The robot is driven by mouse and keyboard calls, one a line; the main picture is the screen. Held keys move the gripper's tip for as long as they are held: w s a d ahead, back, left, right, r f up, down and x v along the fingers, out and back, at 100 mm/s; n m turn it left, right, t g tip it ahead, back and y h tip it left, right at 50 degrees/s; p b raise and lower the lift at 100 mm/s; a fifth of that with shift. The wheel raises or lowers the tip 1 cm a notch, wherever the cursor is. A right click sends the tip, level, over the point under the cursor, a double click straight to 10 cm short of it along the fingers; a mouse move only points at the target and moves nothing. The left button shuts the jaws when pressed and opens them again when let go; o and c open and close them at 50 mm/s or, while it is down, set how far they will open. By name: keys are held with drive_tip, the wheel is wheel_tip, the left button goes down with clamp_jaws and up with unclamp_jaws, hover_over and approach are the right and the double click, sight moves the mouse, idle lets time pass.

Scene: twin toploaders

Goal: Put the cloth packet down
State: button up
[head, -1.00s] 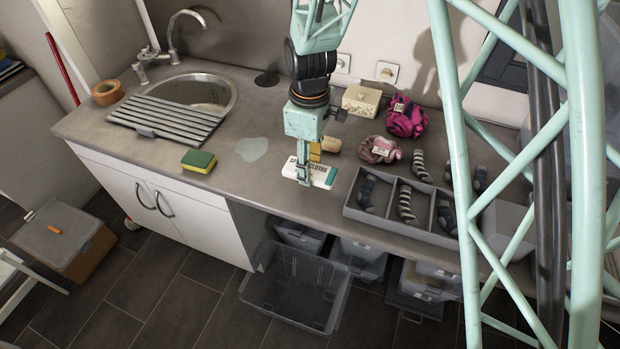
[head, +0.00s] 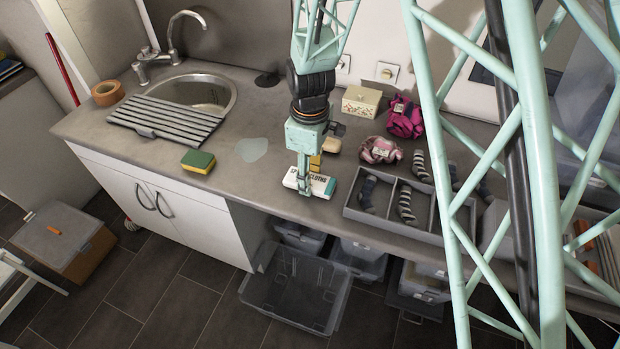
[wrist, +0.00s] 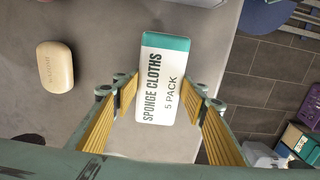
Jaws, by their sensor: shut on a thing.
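The cloth packet (head: 321,186), white with a teal end and printed "SPONGE CLOTHS 5 PACK", is at the front part of the counter (head: 235,190). My gripper (head: 303,190) points down at it, and its fingers are shut on the packet. In the wrist view the packet (wrist: 166,85) lies between the yellow-padded fingers of my gripper (wrist: 158,100), over the grey counter close to its front edge. Whether its underside touches the counter cannot be told.
A soap bar (wrist: 55,66) lies left of the packet in the wrist view. A divided sock tray (head: 372,216) stands to the right in the head view. A green-yellow sponge (head: 198,162) and wet patch (head: 252,149) are left. An open clear bin (head: 290,300) stands below.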

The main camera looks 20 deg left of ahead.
drive_tip(key=shift+f, duration=0.25)
drive_tip(key=shift+f, duration=0.15)
drive_tip(key=o, duration=0.8)
drive_tip(key=shift+o, duration=0.2)
drive_tip(key=shift+r, duration=0.2)
wheel_tip(320, 180, up, 12)
drive_tip(key=shift+p, duration=0.35)
idle(0.7)
